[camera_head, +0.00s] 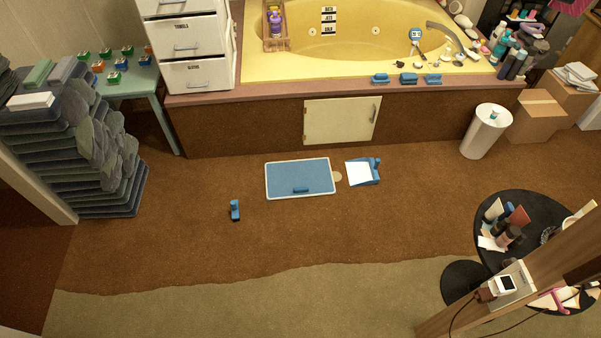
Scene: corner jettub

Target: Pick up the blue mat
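The blue mat (298,173) lies flat on the brown floor in front of the tub. It is a rectangle with a pale border. A small dark blue object (300,190) lies on it near its front edge. A small round beige thing (337,177) is at its right edge. My gripper is not in view, so its place relative to the mat cannot be seen.
A blue piece with a white sheet (358,173) lies right of the mat, and a small blue object (235,210) stands front left. Stacked grey-green mats (75,150) are at left. A black round table (515,215) and white bin (486,131) are at right. Front floor is clear.

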